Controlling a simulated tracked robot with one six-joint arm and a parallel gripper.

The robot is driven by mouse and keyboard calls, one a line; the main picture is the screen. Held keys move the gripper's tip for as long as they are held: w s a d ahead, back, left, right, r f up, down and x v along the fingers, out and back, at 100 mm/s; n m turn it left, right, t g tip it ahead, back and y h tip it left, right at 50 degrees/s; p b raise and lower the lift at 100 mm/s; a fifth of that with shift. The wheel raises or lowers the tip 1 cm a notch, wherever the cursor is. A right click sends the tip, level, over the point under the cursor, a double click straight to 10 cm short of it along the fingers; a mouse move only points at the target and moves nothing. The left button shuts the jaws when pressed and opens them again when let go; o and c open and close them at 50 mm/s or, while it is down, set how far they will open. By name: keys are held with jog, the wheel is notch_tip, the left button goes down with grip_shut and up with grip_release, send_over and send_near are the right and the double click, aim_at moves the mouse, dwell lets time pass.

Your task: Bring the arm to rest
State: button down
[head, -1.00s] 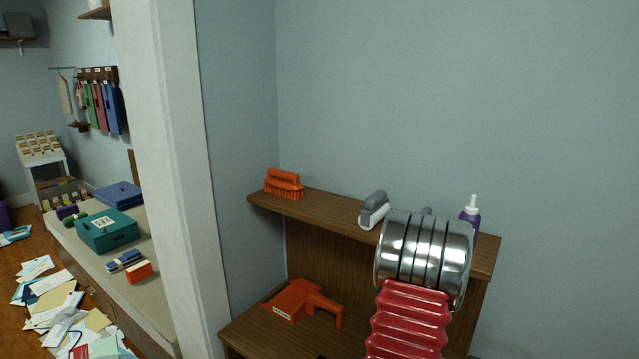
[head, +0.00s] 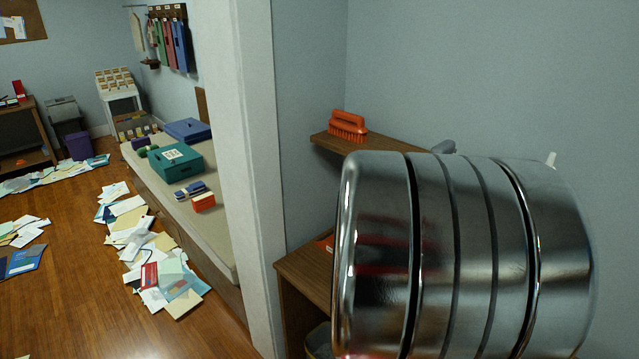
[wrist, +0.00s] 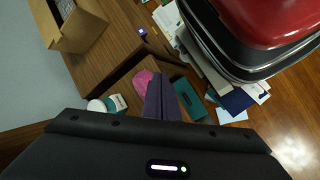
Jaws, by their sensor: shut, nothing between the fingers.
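My gripper (wrist: 160,98) shows in the wrist view, its dark fingers together at the lower middle with nothing between them. Below the fingers in that view is the dark wrist housing with a small light. In the head view a large shiny metal joint of my arm fills the lower right, close to the camera. The gripper itself does not show in the head view.
The head view shows an orange brush (head: 348,126) on a wooden shelf, a white pillar (head: 237,150), a bench with a teal box (head: 176,161), and papers (head: 150,250) on the floor. The wrist view shows a cardboard box (wrist: 77,27), a pink item (wrist: 143,82) and papers near my gripper.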

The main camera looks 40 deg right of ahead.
jog(key=w+a+r+n+t, duration=0.2)
jog(key=w+a+r+t, duration=0.1)
jog(key=w+a, duration=0.4)
jog(key=w+a+r+n+t, duration=0.35)
jog(key=w+a, duration=0.25)
jog(key=w, duration=0.2)
jog(key=w+a+r+n+t, duration=0.2)
jog(key=a+r, duration=0.2)
jog(key=a, duration=0.4)
jog(key=w+a+r+n+t+y, duration=0.1)
jog(key=a+r+n+t, duration=0.1)
jog(key=a, duration=0.6)
notch_tip(320, 180, up, 3)
jog(key=shift+w+f+t, duration=0.1)
jog(key=shift+w+t, duration=0.25)
jog(key=shift+t, duration=0.2)
jog(key=shift+d, duration=0.15)
